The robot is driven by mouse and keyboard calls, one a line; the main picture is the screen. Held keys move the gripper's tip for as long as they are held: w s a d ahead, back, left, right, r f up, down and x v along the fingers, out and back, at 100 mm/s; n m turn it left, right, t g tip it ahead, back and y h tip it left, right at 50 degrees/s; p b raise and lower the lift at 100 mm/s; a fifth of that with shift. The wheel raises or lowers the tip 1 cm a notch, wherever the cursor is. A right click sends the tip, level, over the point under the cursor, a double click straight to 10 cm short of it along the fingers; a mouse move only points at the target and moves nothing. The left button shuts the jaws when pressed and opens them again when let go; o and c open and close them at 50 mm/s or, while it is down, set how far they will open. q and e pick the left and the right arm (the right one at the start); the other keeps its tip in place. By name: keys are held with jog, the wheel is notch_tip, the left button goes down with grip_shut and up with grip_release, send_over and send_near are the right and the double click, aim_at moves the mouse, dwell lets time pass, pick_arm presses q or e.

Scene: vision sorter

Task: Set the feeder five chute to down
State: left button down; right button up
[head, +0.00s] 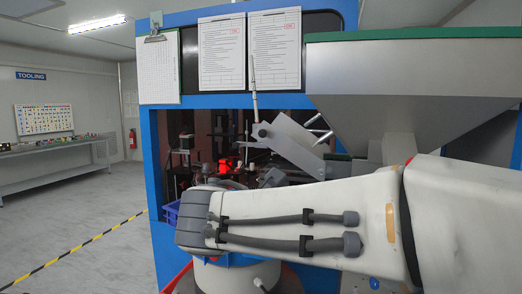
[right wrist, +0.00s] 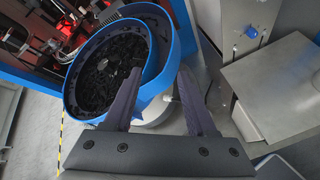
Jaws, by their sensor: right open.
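A grey metal chute (head: 292,143) sits in the middle of the head view, at the front opening of the machine below the hopper. It is tilted, with a dark round knob at its upper left end. No feeder number is legible on it. My right gripper (right wrist: 158,76) is open and empty in the right wrist view. Its fingers are over the near rim of a blue feeder bowl (right wrist: 163,60) holding many small black parts. In the head view my right arm crosses the front of the machine, and its gripper is hidden. My left gripper is not in view.
A large grey hopper (head: 410,75) with a green rim stands at the right. The blue-framed machine (head: 158,190) has a clipboard (head: 159,68) and paper sheets on its front. A grey metal box (right wrist: 275,90) is right of the bowl. Floor at the left is open.

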aim_at(262, 134)
jog(key=w+a+r+n+t+h+p, duration=0.1)
jog(key=w+a+r+n+t, duration=0.15)
jog(key=r, duration=0.55)
jog(key=w+a+r+n+t, duration=0.2)
jog(key=r+n+t, duration=0.1)
jog(key=r, duration=0.5)
jog(key=p+x, duration=0.1)
jog(key=x, duration=0.2)
jog(key=p+x, duration=0.1)
jog(key=x, duration=0.2)
jog(key=p+x, duration=0.1)
jog(key=x, duration=0.2)
jog(key=shift+w+d+r, duration=0.15)
jog(key=shift+r, duration=0.2)
jog(key=shift+w+f, duration=0.1)
jog(key=shift+w, duration=0.25)
grip_shut()
